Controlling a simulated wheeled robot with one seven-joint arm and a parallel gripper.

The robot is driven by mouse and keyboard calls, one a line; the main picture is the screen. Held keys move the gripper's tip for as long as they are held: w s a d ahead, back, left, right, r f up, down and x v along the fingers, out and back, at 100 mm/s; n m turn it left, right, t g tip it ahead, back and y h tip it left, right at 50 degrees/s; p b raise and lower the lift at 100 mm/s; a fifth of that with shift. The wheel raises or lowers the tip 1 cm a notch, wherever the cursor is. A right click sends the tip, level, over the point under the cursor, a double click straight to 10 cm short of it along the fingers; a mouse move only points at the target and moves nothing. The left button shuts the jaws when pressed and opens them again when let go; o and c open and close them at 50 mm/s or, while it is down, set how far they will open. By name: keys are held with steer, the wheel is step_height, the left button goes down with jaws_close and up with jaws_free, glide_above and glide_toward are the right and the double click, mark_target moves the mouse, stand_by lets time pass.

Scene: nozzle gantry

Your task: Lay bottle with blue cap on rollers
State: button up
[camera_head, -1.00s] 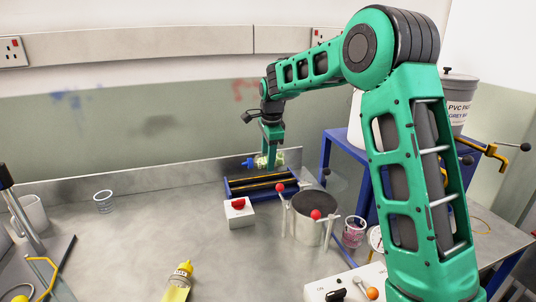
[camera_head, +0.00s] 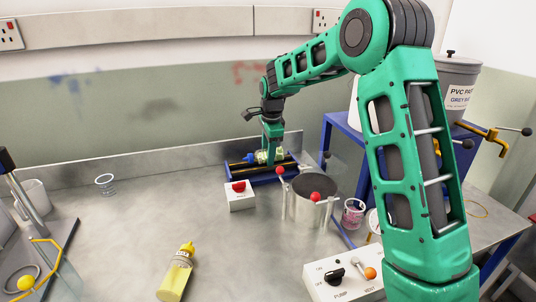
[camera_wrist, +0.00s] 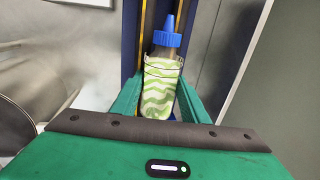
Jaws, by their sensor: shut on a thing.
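The bottle with the blue cap (camera_wrist: 161,88) lies between the fingers of my gripper (camera_wrist: 158,105) in the wrist view, its blue nozzle pointing away from the palm. It has a clear body with a wavy green and white pattern. In the head view the bottle's blue cap (camera_head: 249,158) shows just left of my gripper (camera_head: 268,156). My gripper is shut on the bottle, which lies about level at the rollers (camera_head: 235,172) in their blue frame. Whether the bottle touches the rollers is hidden.
A white box with a red button (camera_head: 239,195) stands in front of the rollers. A metal pot (camera_head: 312,208) with red-knobbed handles is to the right. A yellow-capped bottle (camera_head: 177,273) lies at the front. The middle of the table is clear.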

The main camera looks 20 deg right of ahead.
steer(key=shift+f, duration=0.25)
steer(key=o, duration=1.2)
steer(key=shift+s+f, duration=0.1)
steer(key=shift+s, duration=0.05)
steer(key=shift+w+r, duration=0.2)
steer(key=shift+r, duration=4)
